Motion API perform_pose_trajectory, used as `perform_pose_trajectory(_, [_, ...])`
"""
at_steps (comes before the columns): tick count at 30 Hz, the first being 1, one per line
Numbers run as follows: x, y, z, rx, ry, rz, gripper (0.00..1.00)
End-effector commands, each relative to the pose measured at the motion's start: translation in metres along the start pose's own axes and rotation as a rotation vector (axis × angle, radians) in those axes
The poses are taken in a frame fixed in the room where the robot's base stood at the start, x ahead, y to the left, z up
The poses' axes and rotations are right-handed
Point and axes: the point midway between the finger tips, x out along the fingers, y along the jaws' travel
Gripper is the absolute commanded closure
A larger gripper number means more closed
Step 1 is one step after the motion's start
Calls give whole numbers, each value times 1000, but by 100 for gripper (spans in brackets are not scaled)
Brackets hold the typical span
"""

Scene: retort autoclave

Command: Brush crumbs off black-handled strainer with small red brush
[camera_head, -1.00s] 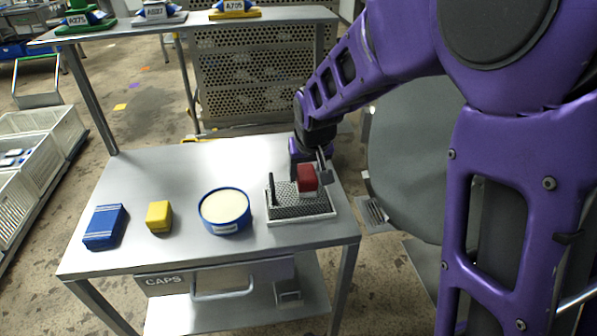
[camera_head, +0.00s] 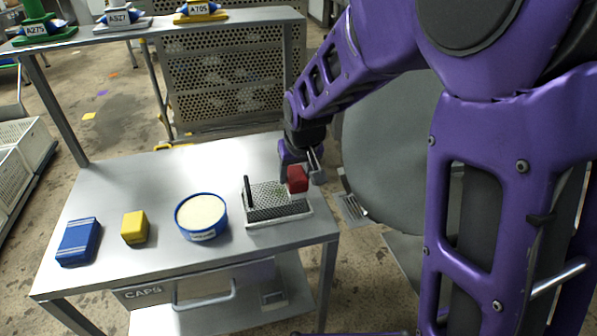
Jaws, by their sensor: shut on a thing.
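The strainer (camera_head: 266,204) is a flat grey mesh in a light frame near the right end of the steel table. Its black handle (camera_head: 248,191) stands upright at the left side. My gripper (camera_head: 312,165) is shut on the small red brush (camera_head: 298,179), at the back right of the strainer. The brush overlaps the strainer's right part in the picture. I cannot tell whether it touches the mesh. Small dark specks show near the front of the mesh; I cannot tell for sure whether they are crumbs.
On the steel table (camera_head: 150,180) stand a blue-rimmed round tub (camera_head: 202,217), a yellow block (camera_head: 135,228) and a blue box (camera_head: 79,242), all left of the strainer. The table's back left is clear. A large grey round door (camera_head: 390,160) is close on the right.

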Motion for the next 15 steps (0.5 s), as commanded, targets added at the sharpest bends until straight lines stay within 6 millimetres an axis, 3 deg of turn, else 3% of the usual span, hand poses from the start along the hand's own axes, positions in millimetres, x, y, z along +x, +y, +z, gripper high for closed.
perform_pose_trajectory(7, [-1, -23, -2, -3, 4, -2, 88])
perform_pose_trajectory(15, [-2, -33, -3, -2, 5, -1, 88])
